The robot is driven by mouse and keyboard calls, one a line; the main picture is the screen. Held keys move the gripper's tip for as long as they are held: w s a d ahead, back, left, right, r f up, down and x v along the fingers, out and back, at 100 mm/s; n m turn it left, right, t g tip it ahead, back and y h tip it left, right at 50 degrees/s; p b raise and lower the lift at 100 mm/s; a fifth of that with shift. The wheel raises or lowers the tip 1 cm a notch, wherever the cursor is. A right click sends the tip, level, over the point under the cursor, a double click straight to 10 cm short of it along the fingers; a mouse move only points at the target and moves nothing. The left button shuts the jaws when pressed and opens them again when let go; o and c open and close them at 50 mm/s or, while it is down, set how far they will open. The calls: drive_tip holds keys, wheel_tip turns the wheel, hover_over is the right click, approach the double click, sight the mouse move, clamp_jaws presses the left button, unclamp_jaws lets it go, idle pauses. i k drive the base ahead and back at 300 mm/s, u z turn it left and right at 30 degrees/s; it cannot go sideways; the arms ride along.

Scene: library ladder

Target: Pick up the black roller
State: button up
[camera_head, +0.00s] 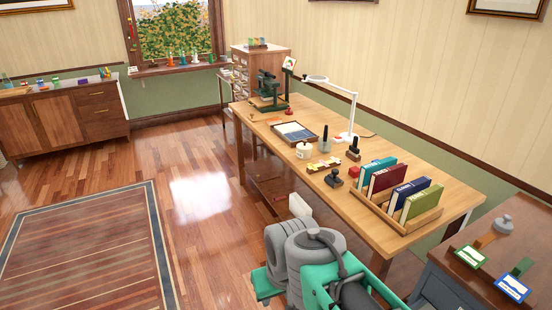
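I cannot pick out the black roller with certainty. A small dark piece with a knob-like top (334,178) stands near the front edge of the wooden desk (290,112). Another dark upright piece (354,150) stands behind it, beside the lamp base. Both are too small to tell whether either is a roller. My green and grey arm fills the bottom middle, in front of the desk. No gripper fingers can be made out, so whether anything is held does not show.
A wooden rack (421,220) of upright books takes the desk's near right. A white lamp (352,112), a white pot (304,150), a dark-framed tray (312,139) and a dark green machine (268,92) stand farther back. A side cabinet (454,277) is at lower right. Floor at left is clear around a rug (85,250).

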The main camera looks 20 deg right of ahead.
sight(331, 179)
drive_tip(key=u, duration=0.05)
drive_tip(key=i, duration=2.45)
drive_tip(key=z, duration=0.7)
drive_tip(key=i, duration=0.8)
drive_tip(key=z, duration=0.15)
